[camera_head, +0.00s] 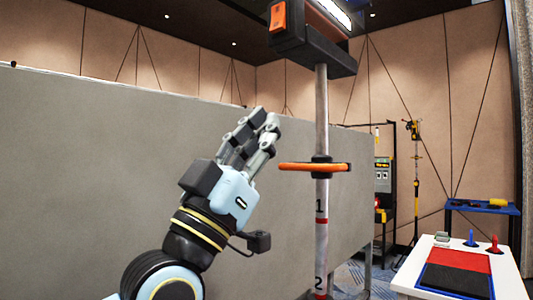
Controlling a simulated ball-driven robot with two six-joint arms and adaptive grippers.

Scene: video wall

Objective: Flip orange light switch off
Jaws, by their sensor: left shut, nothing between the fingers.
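The orange light switch (279,17) is on the left end face of a black box (315,42) at the top of an upright pole, near the top edge of the head view. A bright light panel (330,10) shows on this box. My left gripper (266,118) is shut and empty. It points up and to the right, below and a little left of the switch, clearly apart from it in the picture. My right gripper is not in view.
The pole (322,190) carries an orange ring handle (290,167) right of my left gripper. A large grey panel (70,180) stands behind my arm. A white table (430,245) with a red and black mat is at lower right, with a blue shelf (482,207) behind it.

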